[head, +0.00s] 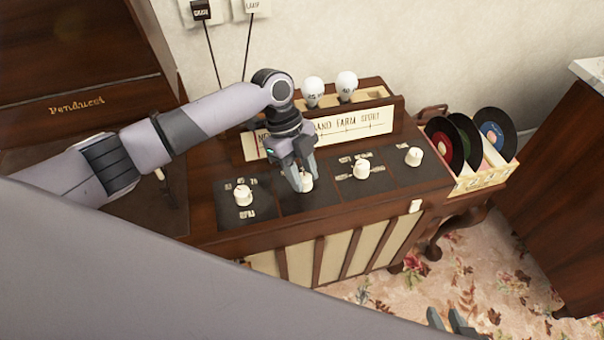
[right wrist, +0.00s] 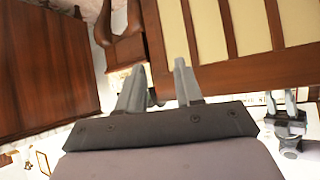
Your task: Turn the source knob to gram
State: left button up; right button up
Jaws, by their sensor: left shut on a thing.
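A wooden radio cabinet (head: 330,228) has a dark top panel with a row of several cream knobs. My left gripper (head: 303,182) points down at the panel, its fingers shut on the second knob from the left (head: 307,183). The fingers hide part of this knob and the labels around it. The other knobs stand free: the far left one (head: 243,195), the third (head: 361,168) and the right one (head: 413,156). The small labels are too small to read, so I cannot tell which is the source knob. My right gripper (right wrist: 160,88) is open and empty, low in front of the cabinet.
Two bulbs (head: 313,91) stand at the cabinet's back, above a lettered dial strip (head: 350,126). A crate of records (head: 480,178) stands at the right. A dark wooden piece (head: 90,65) is at the left. Flowered carpet (head: 480,285) lies in front.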

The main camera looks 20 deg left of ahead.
pick_arm(q)
jog(key=m+g+b, duration=0.1)
jog(key=m, duration=0.2)
jog(key=shift+y, duration=0.4)
jog(key=shift+w+m, duration=0.1)
jog(key=shift+m, duration=0.5)
jog(key=shift+b, duration=0.3)
jog(key=o, duration=1)
jog(key=shift+o, duration=0.2)
jog(key=shift+r, duration=0.1)
jog(key=v, duration=0.7)
jog(key=shift+d, duration=0.15)
jog(key=shift+w, duration=0.1)
